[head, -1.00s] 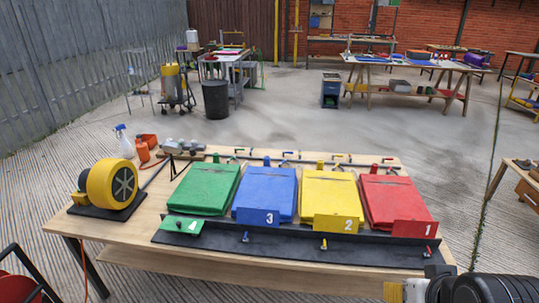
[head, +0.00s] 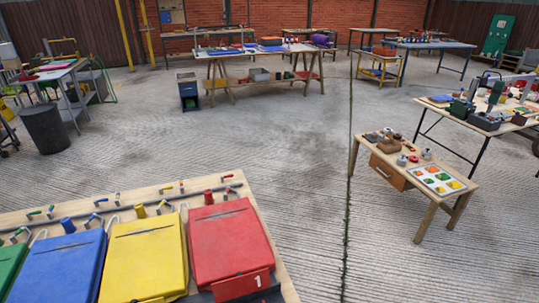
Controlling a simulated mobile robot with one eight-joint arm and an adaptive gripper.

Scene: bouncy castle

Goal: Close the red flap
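Whether the red plate stands up or lies tilted is hard to tell from here. My gripper is not in view.
A yellow pad (head: 145,258), a blue pad (head: 58,268) and a partly cut-off green pad (head: 10,266) lie to the left. A grey pipe with small valves runs behind them. Open floor (head: 330,150) lies beyond; a small wooden table (head: 455,187) stands at right.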

